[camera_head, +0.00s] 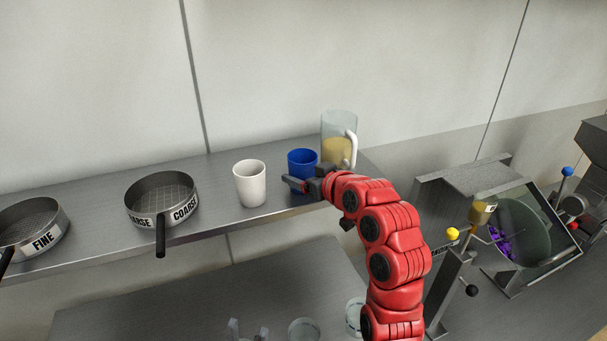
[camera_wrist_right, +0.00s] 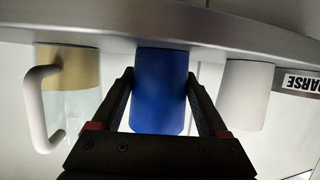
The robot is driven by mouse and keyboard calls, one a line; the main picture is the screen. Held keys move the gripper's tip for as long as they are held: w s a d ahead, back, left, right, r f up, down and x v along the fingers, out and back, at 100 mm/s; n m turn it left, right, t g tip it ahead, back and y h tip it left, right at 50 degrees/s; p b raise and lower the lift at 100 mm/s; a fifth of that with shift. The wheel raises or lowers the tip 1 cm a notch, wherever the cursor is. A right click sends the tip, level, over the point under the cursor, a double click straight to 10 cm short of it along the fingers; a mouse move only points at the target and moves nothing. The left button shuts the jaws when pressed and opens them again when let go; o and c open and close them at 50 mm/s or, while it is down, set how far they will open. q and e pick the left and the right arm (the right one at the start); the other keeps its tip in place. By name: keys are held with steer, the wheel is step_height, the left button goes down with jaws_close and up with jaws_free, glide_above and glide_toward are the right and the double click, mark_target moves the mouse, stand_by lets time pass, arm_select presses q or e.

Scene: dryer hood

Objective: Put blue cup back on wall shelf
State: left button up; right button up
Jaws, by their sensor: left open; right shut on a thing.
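The blue cup (camera_head: 301,160) is upright at the wall shelf (camera_head: 285,203), between a white cup (camera_head: 249,184) and a clear jug (camera_head: 339,140). My right gripper (camera_head: 296,185) is shut on the blue cup from the front. In the right wrist view, which is upside down, the fingers lie on both sides of the blue cup (camera_wrist_right: 161,90). Its base meets the shelf (camera_wrist_right: 200,30) there; I cannot tell whether it bears weight. The fingertips of my left gripper (camera_head: 248,331) show apart and empty at the bottom edge of the head view.
Sieves marked COARSE (camera_head: 162,202) and FINE (camera_head: 35,230) stand left on the shelf, handles over its front edge. Clear round vessels (camera_head: 304,330) stand on the lower counter. A metal hood (camera_head: 475,175) with a yellow-knobbed lever is at right.

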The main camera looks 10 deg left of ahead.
steer(key=o, duration=1.4)
